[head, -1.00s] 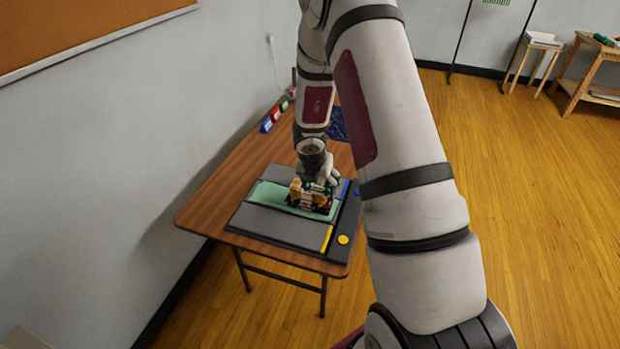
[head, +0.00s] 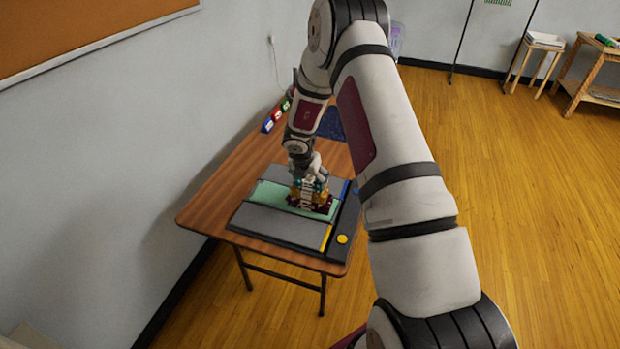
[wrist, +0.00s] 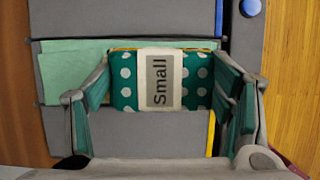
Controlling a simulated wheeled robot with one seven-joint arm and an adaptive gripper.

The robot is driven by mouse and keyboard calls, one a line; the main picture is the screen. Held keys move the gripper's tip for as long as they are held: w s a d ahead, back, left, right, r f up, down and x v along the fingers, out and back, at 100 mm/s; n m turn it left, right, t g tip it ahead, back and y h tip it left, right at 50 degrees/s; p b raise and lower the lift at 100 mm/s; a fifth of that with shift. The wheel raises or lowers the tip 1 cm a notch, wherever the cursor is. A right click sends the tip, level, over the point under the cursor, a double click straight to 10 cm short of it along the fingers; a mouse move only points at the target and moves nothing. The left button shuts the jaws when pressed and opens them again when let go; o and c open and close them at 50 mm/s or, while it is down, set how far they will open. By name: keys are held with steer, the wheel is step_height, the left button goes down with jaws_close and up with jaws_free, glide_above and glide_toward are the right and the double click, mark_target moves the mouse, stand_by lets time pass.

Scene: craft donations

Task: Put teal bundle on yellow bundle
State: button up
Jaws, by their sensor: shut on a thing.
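The teal bundle (wrist: 125,88) has white dots and a pale band marked "Small". In the wrist view it lies between the two fingers of my gripper (wrist: 160,95), which is shut on its sides. In the head view my gripper (head: 309,183) is low over the green area of the table mat. The yellow bundle (head: 296,193) shows there below the gripper, and a thin yellow edge shows past the teal bundle in the wrist view (wrist: 125,49). The teal bundle is above the yellow one; whether they touch I cannot tell.
The grey mat (head: 275,226) has a green panel, a blue strip, a yellow strip and a yellow disc (head: 342,239). Small coloured blocks (head: 268,125) stand at the table's far edge by the wall.

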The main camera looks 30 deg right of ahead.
steer(key=o, duration=1.1)
steer(key=shift+f, duration=0.1)
steer(key=shift+o, duration=0.2)
